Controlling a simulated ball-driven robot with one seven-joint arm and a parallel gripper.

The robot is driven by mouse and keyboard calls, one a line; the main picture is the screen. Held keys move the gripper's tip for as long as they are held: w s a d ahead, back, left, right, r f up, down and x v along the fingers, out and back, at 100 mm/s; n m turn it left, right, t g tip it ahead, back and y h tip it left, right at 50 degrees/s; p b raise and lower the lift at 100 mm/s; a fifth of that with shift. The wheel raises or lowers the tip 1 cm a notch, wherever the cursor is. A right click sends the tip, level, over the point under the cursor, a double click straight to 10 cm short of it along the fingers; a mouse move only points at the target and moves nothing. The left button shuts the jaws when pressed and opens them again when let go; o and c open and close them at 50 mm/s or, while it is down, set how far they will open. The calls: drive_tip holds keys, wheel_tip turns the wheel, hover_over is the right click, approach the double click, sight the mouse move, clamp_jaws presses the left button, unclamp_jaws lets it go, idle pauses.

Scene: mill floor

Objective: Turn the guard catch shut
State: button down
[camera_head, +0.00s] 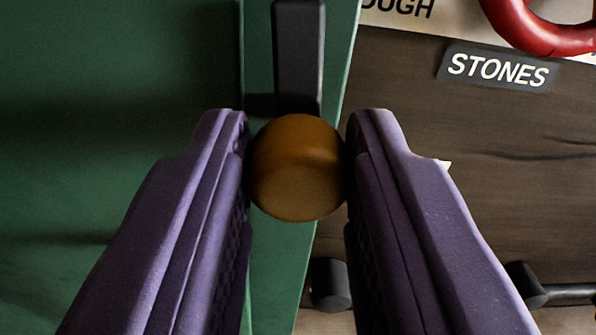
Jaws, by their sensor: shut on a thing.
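The guard catch has a round amber-brown knob (298,168) and a dark grey bar (299,55) that runs up from behind it to the top edge of the view. The bar lies in front of a green panel edge, close to upright in the picture. My gripper (298,165) has two purple fingers, one on each side of the knob. It is shut on the knob, which fills the gap between the fingertips. The fingers hide part of the panel behind them.
A green guard panel (110,190) fills the left. On the right is dark wood with a "STONES" label (497,68), a red ring-shaped part (545,38) above it, and dark fittings (330,284) low down.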

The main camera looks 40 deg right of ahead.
drive_tip(key=n, duration=0.4)
drive_tip(key=shift+a+p, duration=0.1)
drive_tip(key=shift+p, duration=0.2)
drive_tip(key=n+p, duration=0.1)
drive_tip(key=n, duration=0.3)
drive_tip(key=shift+n, duration=0.3)
drive_tip(key=n, duration=0.3)
drive_tip(key=shift+w+n+p, duration=0.1)
drive_tip(key=shift+n+p, duration=0.2)
drive_tip(key=n, duration=0.4)
drive_tip(key=shift+f, duration=0.15)
drive_tip(key=shift+n, duration=0.4)
drive_tip(key=c, duration=0.9)
unclamp_jaws()
drive_tip(key=shift+o, duration=0.2)
drive_tip(key=p+v, duration=0.1)
drive_tip(key=v, duration=0.7)
